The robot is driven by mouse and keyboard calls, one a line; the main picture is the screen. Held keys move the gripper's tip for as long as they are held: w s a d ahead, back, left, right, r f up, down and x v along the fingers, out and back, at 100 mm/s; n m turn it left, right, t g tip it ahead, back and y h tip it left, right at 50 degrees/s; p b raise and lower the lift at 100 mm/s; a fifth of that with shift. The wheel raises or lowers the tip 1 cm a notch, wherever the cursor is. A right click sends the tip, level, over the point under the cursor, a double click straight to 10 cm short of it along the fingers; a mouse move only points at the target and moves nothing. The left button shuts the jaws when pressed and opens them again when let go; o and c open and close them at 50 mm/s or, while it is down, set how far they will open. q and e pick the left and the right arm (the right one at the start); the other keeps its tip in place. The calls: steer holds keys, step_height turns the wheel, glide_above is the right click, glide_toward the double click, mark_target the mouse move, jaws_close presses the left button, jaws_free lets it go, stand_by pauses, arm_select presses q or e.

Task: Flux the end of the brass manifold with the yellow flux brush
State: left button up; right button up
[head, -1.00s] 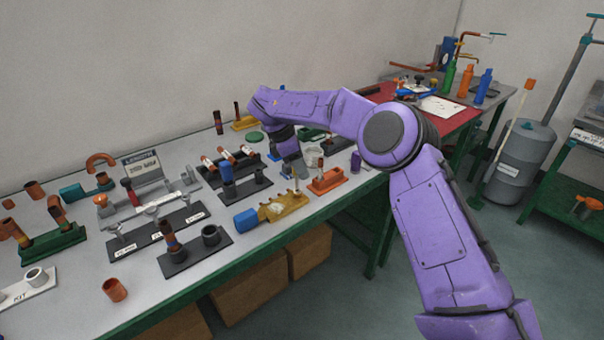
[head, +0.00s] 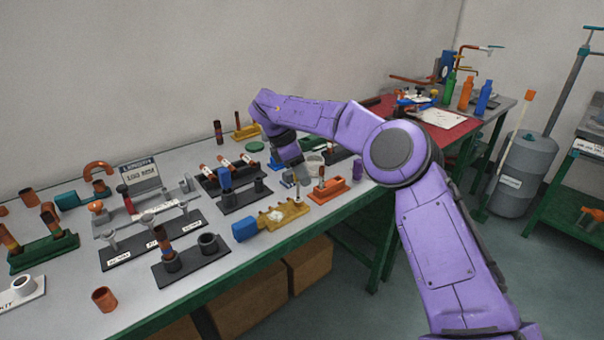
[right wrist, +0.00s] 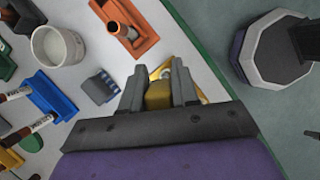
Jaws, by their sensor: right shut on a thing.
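The brass manifold (head: 296,211) lies near the front of the bench, with a blue end piece (head: 245,230) at its left. My right gripper (head: 298,173) is above the bench, just behind the manifold. In the right wrist view, my right gripper (right wrist: 158,88) is shut on a yellow piece, the yellow flux brush (right wrist: 158,97). Its lower end is hidden by the fingers. A sliver of brass and white shows just past the fingers. I cannot tell whether the brush touches the manifold. My left gripper is not in view.
An orange holder (head: 337,191) with an upright copper piece stands right of the manifold. A white cup (right wrist: 56,46) and a small grey-blue block (right wrist: 101,87) are left of my gripper in the wrist view. Black fixtures with copper parts crowd the left bench.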

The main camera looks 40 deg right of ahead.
steer(key=shift+r+p, duration=2.1)
steer(key=shift+r, duration=0.9)
steer(key=shift+f, duration=0.1)
